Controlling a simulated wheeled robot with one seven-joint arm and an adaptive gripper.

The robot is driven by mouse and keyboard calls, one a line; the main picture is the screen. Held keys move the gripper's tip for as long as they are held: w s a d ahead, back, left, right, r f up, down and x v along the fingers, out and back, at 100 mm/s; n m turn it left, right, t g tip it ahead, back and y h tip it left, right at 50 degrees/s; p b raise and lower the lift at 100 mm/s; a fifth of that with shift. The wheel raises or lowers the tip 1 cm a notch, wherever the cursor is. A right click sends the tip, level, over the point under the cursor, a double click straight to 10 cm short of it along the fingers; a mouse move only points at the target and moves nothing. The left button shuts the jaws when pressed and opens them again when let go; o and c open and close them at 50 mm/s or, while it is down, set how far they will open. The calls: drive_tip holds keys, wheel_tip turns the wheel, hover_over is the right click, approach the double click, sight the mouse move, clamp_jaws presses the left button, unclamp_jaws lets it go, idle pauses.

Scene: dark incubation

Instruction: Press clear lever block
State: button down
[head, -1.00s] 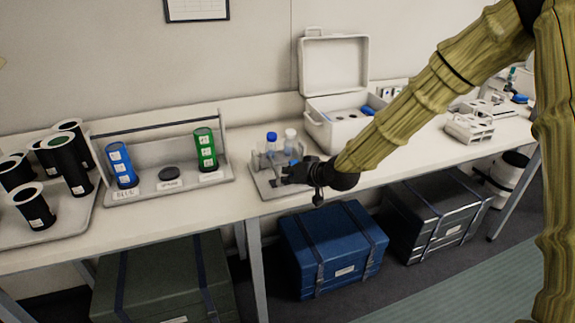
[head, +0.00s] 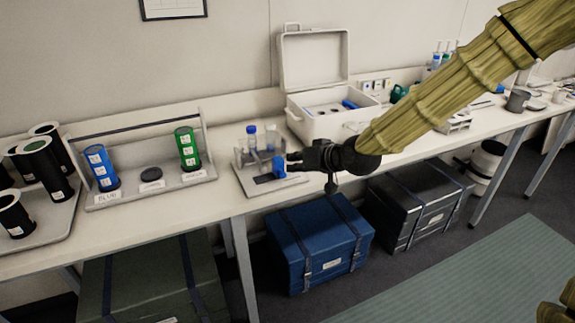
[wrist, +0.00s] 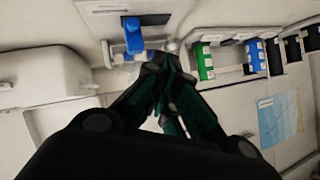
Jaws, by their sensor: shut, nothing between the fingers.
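The small lever device sits near the table's front edge, with a pale flat base (head: 247,184), a dark slot and an upright blue block (head: 279,167). The blue block also shows in the wrist view (wrist: 132,35), beside a dark slot in a pale plate. A blue-capped vial (head: 251,136) and a white-capped vial stand behind it. My gripper (head: 291,162) is shut and empty, just to the right of the blue block in the head view. In the wrist view, its fingertips (wrist: 165,66) meet near the block; I cannot tell if they touch it. No clear lever is distinguishable.
An open white case (head: 309,119) stands behind my gripper. A rack with a blue cylinder (head: 101,168) and a green cylinder (head: 187,148) is to the left, beside black cylinders. Blue (head: 320,245) and dark cases stand under the table. A narrow table strip before the white case is clear.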

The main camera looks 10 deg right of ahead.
drive_tip(key=shift+v, duration=0.95)
drive_tip(key=shift+a+b, duration=0.15)
drive_tip(key=shift+b, duration=0.25)
